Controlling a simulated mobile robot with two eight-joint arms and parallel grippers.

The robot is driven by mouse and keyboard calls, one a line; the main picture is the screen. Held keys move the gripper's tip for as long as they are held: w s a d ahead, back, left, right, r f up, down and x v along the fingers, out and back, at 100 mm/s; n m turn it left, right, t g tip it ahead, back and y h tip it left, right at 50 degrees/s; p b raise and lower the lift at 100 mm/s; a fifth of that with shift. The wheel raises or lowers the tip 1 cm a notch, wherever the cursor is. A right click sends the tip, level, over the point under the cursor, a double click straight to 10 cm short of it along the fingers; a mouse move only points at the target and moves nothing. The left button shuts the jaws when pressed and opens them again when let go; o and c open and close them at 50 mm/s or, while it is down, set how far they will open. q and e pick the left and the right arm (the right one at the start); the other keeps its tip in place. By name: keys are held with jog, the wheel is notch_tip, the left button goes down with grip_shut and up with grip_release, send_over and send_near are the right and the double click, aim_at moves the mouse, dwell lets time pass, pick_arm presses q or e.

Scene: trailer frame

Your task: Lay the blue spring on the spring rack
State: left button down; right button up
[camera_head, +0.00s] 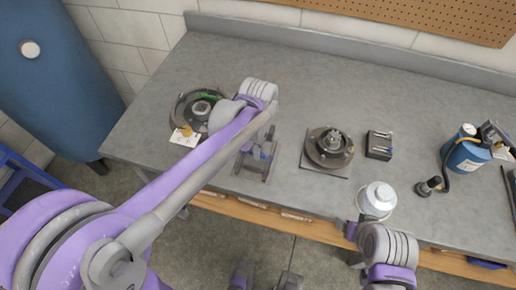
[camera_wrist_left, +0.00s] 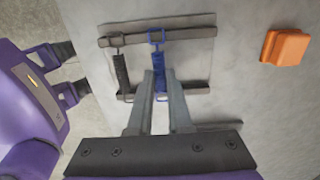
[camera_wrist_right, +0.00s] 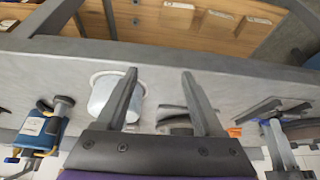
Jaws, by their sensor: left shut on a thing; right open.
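The spring rack (camera_wrist_left: 190,34) is a frame with two dark bars on the bench. In the head view the rack (camera_head: 253,170) sits near the bench's front edge, partly covered by my left arm. The blue spring (camera_wrist_left: 156,62) spans from the far bar toward the near bar. My left gripper (camera_wrist_left: 158,78) is shut on its middle. Its near end is partly hidden by the fingers, so full contact with the bars is unclear. A dark spring (camera_wrist_left: 121,72) lies across the bars beside it. My right gripper (camera_wrist_right: 160,72) is open and empty by the bench's front edge.
An orange block (camera_wrist_left: 285,46) lies beside the rack. A hub on a plate (camera_head: 329,147), a small dark block (camera_head: 379,145), a white-lidded container (camera_head: 377,198) and a blue can (camera_head: 466,155) stand to the right. Another round hub (camera_head: 183,107) is at left. The bench back is clear.

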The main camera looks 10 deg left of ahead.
pick_arm(q)
jog(key=c, duration=0.8)
grip_release()
jog(key=shift+c, duration=1.4)
jog(key=shift+r, duration=0.15)
jog(key=shift+r+p, duration=2.2)
jog(key=shift+r, duration=1.2)
pick_arm(e)
jog(key=r, duration=0.1)
jog(key=w+r, duration=0.1)
jog(key=r, duration=0.3)
jog(key=shift+w+r, duration=0.15)
jog(key=shift+w, duration=0.1)
